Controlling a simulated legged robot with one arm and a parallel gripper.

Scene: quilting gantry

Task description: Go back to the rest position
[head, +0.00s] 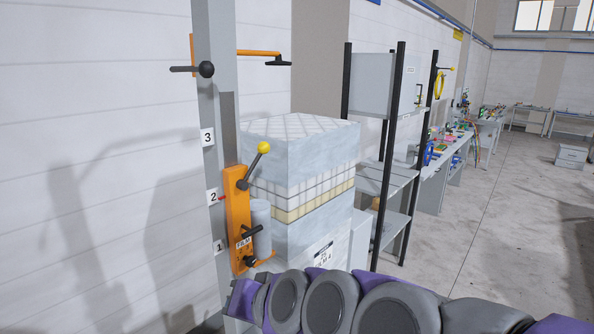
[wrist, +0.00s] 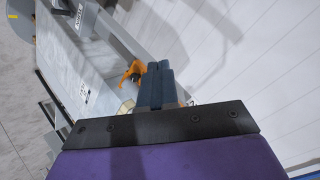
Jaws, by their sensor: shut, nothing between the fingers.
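My gripper (wrist: 158,72) is in the wrist view, with its two dark fingers pressed together and nothing between them. Beyond the fingertips, an orange part (wrist: 133,71) shows just to their left; I cannot tell the gap between them. In the head view my purple and grey arm stretches along the bottom, from the right corner to the foot of the grey post. The gripper's fingers cannot be made out there. The orange carriage (head: 237,215) with a yellow-knobbed lever (head: 263,148) sits on the grey post (head: 222,120), above the arm's far end.
A stack of wrapped quilted blocks (head: 300,150) stands right behind the post. An orange bar (head: 258,53) juts from the post's top. A black-framed shelf (head: 395,175) and long workbenches (head: 455,165) line the wall. The grey floor (head: 520,220) at right is mostly clear.

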